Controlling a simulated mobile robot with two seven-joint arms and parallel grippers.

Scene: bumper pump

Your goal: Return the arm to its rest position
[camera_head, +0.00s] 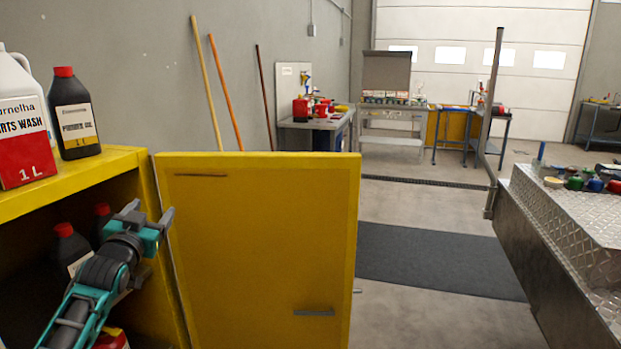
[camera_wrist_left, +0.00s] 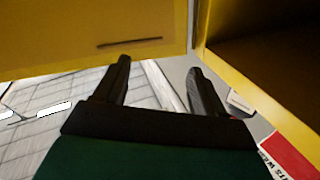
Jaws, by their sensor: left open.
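My left gripper (camera_head: 150,218) is in front of the open yellow cabinet, close to the inner face of its door. It also shows in the left wrist view (camera_wrist_left: 160,85), with its two dark fingers apart and nothing between them. The yellow cabinet door (camera_head: 260,250) stands swung open to the right of the gripper. It fills the upper left of the left wrist view (camera_wrist_left: 90,30). The left arm (camera_head: 95,285) reaches up from the lower left and hides part of the cabinet's inside. My right gripper is in neither view.
A black bottle with a red cap (camera_head: 77,120) and a white jug (camera_head: 20,115) stand on the cabinet top (camera_head: 100,165). Dark red-capped bottles (camera_head: 68,245) stand inside. A metal workbench (camera_head: 575,215) is at right. The dark floor mat (camera_head: 435,260) is clear.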

